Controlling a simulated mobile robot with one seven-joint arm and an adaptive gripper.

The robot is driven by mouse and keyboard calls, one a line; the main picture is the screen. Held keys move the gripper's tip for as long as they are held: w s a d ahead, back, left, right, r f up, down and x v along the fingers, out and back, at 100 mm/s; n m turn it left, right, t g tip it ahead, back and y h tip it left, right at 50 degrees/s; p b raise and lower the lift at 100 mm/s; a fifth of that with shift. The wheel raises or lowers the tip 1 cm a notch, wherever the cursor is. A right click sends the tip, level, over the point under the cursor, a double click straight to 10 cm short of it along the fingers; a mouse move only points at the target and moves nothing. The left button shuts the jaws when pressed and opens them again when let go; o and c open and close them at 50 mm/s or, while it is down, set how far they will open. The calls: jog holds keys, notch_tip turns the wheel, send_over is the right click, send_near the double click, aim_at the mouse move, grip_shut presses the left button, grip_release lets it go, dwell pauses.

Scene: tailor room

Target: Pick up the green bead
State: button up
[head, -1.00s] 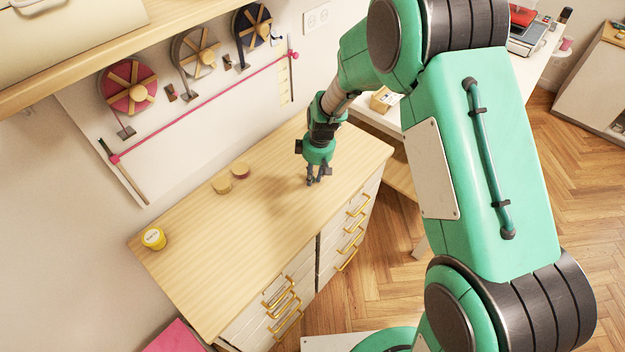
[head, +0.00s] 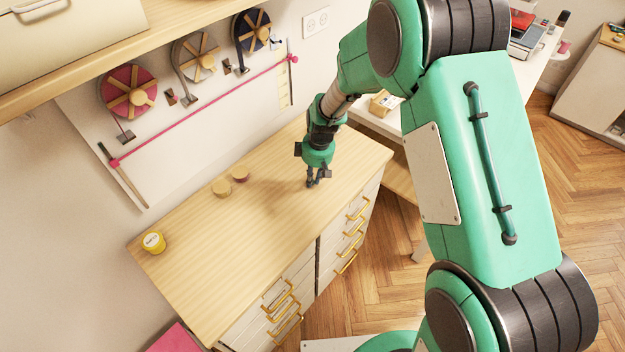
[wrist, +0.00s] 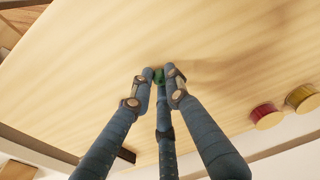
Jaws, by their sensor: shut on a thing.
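The green bead (wrist: 158,76) shows in the wrist view as a small green patch between the fingertips of my gripper (wrist: 160,80). The fingers are closed around it and hide most of it. In the head view my gripper (head: 316,180) points down at the right part of the wooden cabinet top (head: 200,260). The bead cannot be made out in the head view. I cannot tell whether the bead touches the wood or is just above it.
Two thread spools, one nearer (head: 221,188) and one farther (head: 240,174), stand left of my gripper. A yellow jar (head: 154,240) stands at the cabinet's left end. A pegboard with ribbon reels (head: 131,91) is behind. The front of the cabinet top is clear.

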jog(key=shift+r, duration=0.45)
notch_tip(320, 180, up, 2)
jog(key=shift+r+p, duration=0.1)
jog(key=shift+p, duration=0.25)
jog(key=s+d, duration=0.1)
jog(key=s, duration=0.7)
jog(key=s+d+r+p, duration=0.1)
jog(key=s+d, duration=0.1)
jog(key=s, duration=0.5)
jog(key=shift+s+d+r, duration=0.15)
jog(key=shift+s+d, duration=0.15)
jog(key=shift+s, duration=0.05)
